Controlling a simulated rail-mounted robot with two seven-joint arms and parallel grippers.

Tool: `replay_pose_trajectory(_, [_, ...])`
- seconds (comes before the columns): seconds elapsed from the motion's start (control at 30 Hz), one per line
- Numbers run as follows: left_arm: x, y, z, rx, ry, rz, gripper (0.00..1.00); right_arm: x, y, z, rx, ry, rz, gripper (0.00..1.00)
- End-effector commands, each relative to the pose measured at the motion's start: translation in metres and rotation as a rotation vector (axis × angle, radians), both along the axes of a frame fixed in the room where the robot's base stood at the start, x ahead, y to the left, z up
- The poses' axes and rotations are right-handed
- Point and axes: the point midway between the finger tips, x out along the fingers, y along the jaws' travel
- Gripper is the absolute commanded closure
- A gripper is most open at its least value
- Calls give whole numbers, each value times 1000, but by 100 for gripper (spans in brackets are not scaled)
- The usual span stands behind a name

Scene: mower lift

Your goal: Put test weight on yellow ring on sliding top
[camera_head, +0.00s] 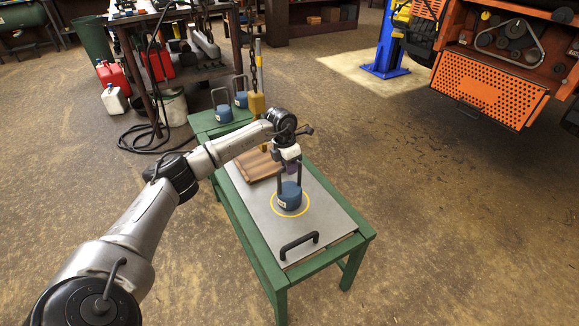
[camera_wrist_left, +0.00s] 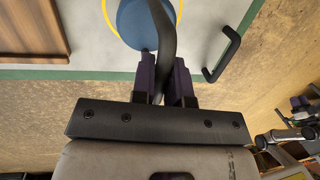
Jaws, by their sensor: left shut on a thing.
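The test weight (camera_head: 290,197) is a blue cylinder with a tall dark handle. My left gripper (camera_head: 290,169) is above it, shut on the handle. In the left wrist view the handle (camera_wrist_left: 160,35) runs between the purple fingers of the gripper (camera_wrist_left: 165,78), and the blue body (camera_wrist_left: 131,20) shows beyond. The weight is inside the outline of the yellow ring (camera_head: 307,209) on the grey sliding top (camera_head: 256,212). It looks upright. I cannot tell whether its base touches the top. My right gripper is not in view.
A black handle (camera_head: 299,242) is at the top's near end. A wooden board (camera_head: 256,168) lies behind the weight.

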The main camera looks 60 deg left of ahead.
Motion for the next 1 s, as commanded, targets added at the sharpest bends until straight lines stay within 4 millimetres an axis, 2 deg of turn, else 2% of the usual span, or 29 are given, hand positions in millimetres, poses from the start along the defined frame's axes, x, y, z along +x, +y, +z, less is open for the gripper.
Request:
replay_pose_trajectory(0.1, [1,1,4,0,-9,1,100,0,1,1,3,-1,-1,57])
replay_pose_trajectory(0.13, [0,0,-2,0,0,0,85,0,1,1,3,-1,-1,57])
replay_pose_trajectory(0.4, [0,0,-1,0,0,0,60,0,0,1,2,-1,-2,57])
replay_pose_trajectory(0.73, [0,0,1,0,-1,0,60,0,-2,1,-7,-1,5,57])
replay_pose_trajectory(1.0, [-2,3,27,1,-1,0,60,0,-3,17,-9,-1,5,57])
